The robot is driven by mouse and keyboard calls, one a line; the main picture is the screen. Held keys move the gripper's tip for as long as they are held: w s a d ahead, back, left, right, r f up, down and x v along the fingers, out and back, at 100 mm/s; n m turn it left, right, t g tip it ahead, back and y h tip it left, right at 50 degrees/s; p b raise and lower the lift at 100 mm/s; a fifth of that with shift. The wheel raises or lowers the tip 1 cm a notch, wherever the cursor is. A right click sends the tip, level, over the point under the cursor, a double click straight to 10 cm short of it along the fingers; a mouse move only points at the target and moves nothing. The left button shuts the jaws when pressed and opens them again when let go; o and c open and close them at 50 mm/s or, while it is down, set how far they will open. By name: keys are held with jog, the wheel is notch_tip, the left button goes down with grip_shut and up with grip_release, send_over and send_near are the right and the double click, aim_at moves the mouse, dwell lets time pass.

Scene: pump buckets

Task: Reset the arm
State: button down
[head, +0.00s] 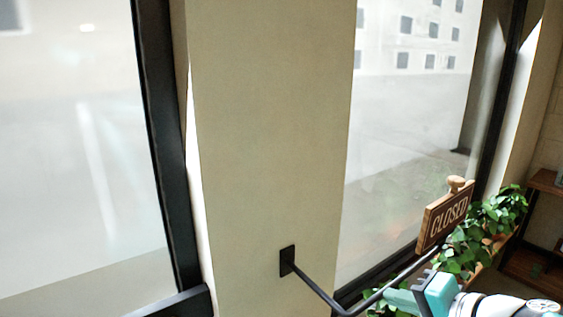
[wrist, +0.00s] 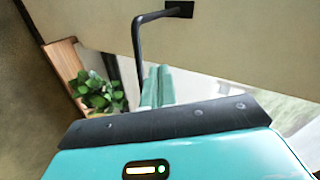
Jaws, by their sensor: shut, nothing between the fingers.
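My gripper (head: 398,300) is at the bottom right of the head view, beside the lower run of a bent black bar. In the wrist view my teal fingers (wrist: 158,82) are together with nothing between them. They point past the black bar (wrist: 138,60), which stands just left of them; I cannot tell whether they touch it. The task names no other object.
The black bar (head: 318,288) juts from a beige pillar (head: 268,150). A wooden CLOSED sign (head: 446,217) is near its far end. Leafy plants (head: 505,208) and a wooden shelf (head: 543,182) stand at the right. Large windows (head: 405,120) flank the pillar.

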jog(key=s+a+f+n+g+h, duration=0.5)
jog(key=s+n+h, duration=0.1)
jog(key=n, duration=0.3)
jog(key=shift+s+a+f, duration=0.25)
jog(key=shift+s+f, duration=0.15)
jog(key=shift+s, duration=0.2)
jog(key=shift+a, duration=0.15)
